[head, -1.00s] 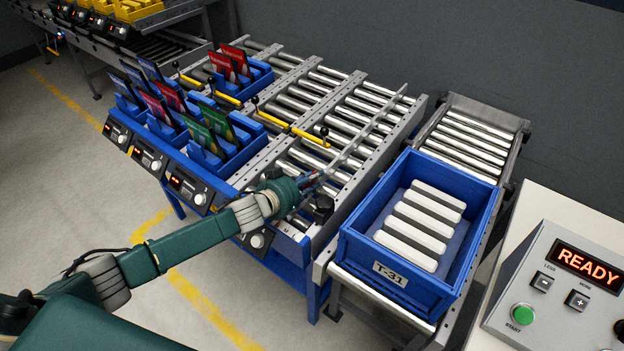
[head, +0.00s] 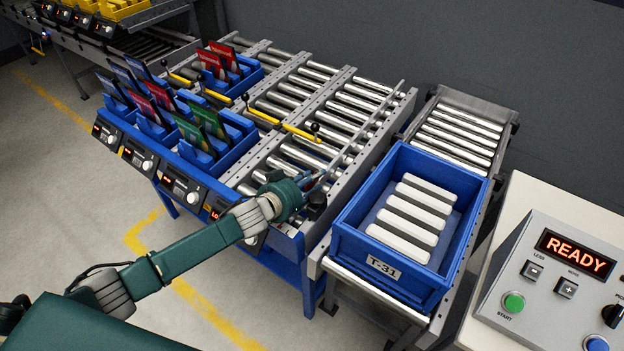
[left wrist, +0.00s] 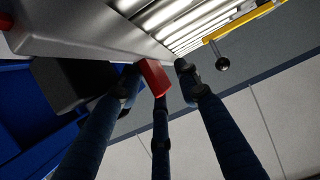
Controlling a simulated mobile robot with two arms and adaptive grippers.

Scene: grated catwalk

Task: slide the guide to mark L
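The guide (head: 362,137) appears to be the long thin grey rail lying along the right part of the roller table (head: 330,90). In the left wrist view, the fingers of my left gripper (left wrist: 157,72) are spread around a red block (left wrist: 154,78). A gap shows between the block and the right finger; contact on the left is unclear. Mark L is not readable. My right gripper is not in view.
A blue tote labelled T-31 (head: 345,245) with white bars stands right of the table. A control panel (head: 545,285) reading READY is at the right. Blue card bins (head: 240,150) and yellow-handled bars (head: 265,117) occupy the table's left part.

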